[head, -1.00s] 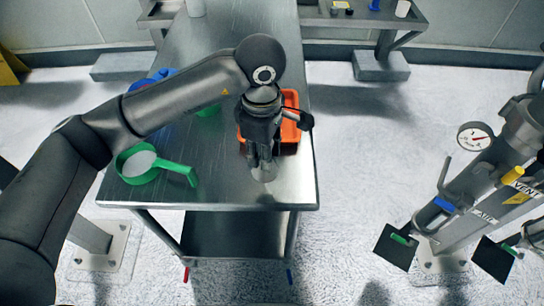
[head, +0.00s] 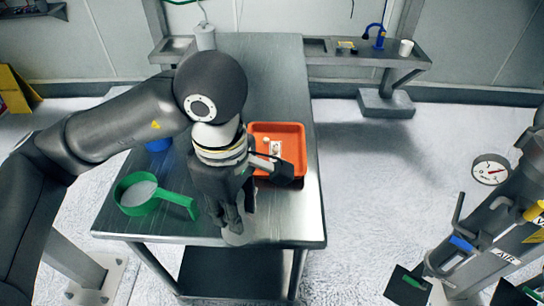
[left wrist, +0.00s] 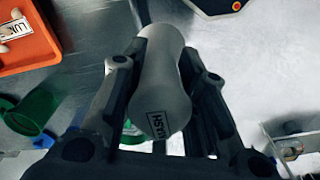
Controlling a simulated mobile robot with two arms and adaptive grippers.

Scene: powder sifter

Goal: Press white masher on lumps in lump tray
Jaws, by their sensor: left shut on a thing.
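My left gripper (head: 232,212) is shut on the white masher (left wrist: 162,75), a pale cylinder with a narrowed waist and a label that seems to read "MASH". In the head view the masher's end (head: 236,237) shows below the fingers, near the table's front edge. The orange lump tray (head: 292,133) lies on the table behind and to the right of my gripper. A small pale lump (head: 265,141) and a label lie in it. The masher is apart from the tray. My wrist hides the tray's left front part.
A green sieve (head: 160,193) with white powder lies left of my gripper, its handle close to my fingers. A blue item (head: 158,145) is partly hidden behind my arm. A side shelf (head: 350,54) holds a white cup (head: 406,47). The table's back is clear.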

